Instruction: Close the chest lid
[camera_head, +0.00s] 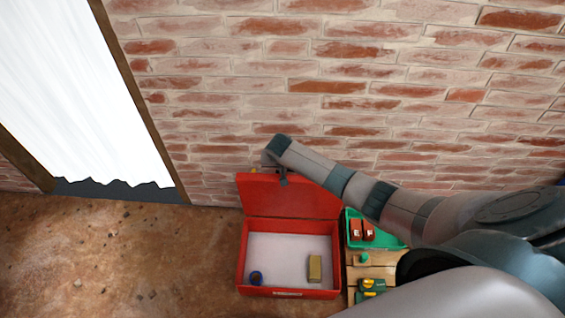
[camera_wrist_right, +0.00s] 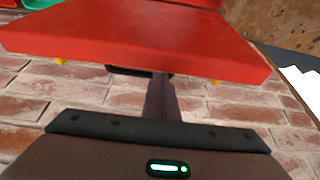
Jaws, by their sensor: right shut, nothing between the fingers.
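The red chest (camera_head: 241,262) stands on the floor in front of the brick wall. Its lid (camera_head: 290,199) is open, raised at the back on the wall side. My right arm reaches in from the right, and my right gripper (camera_head: 283,181) is at the lid's upper edge, left of its middle. In the right wrist view the lid (camera_wrist_right: 140,32) fills the top, and my right gripper's shut fingers (camera_wrist_right: 163,97) reach to its edge. Their tips are partly hidden there, so contact is unclear. My left gripper is not in view.
A green tray (camera_head: 390,241) with red items and a wooden surface (camera_head: 376,272) stand right of the chest. The floor on the left is clear.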

